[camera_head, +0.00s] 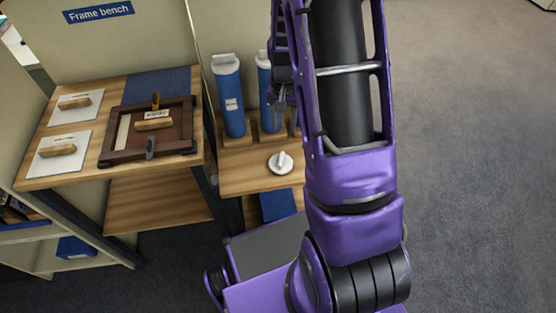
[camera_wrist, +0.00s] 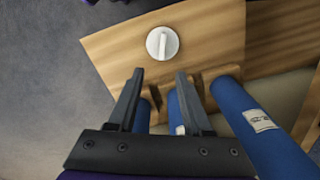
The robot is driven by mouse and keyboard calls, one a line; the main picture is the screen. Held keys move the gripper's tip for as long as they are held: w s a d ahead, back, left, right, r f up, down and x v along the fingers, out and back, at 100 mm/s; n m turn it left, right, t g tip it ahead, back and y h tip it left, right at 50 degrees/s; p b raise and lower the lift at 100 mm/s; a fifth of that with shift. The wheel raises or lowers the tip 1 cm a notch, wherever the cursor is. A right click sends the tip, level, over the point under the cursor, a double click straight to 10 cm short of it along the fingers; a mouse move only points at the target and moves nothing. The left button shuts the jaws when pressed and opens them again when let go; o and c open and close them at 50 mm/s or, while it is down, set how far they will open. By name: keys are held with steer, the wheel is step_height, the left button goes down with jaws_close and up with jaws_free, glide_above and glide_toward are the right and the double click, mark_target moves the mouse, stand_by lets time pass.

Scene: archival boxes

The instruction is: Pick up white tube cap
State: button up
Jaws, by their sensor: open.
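The white tube cap (camera_head: 281,162) is a round disc with a raised grip bar. It lies flat on the wooden shelf, in front of the blue tubes. In the wrist view the cap (camera_wrist: 162,43) sits on the wood beyond my fingertips, near the shelf's front edge. My gripper (camera_wrist: 158,74) is open with nothing between its fingers, and it is apart from the cap. In the head view my arm partly hides my gripper (camera_head: 283,103), which is by the right blue tube.
Blue tubes with white ends (camera_head: 229,95) stand in wooden holders behind the cap; one (camera_wrist: 255,125) is close to my right finger in the wrist view. The frame bench (camera_head: 118,172) at left bears a dark wooden frame (camera_head: 111,155) and white sheets with wooden blocks. Grey floor is clear at right.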

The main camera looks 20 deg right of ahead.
steer(key=b, duration=0.1)
glide_above(281, 158)
steer(key=f, duration=1)
steer(key=shift+s+d, duration=0.1)
steer(key=shift+d, duration=0.15)
steer(key=shift+a+f+b, duration=0.15)
steer(key=shift+f+b, duration=0.2)
steer(key=shift+f, duration=1.05)
steer(key=shift+a+f+b, duration=0.1)
steer(key=shift+f+b, duration=0.25)
steer(key=shift+f, duration=1)
jaws_close()
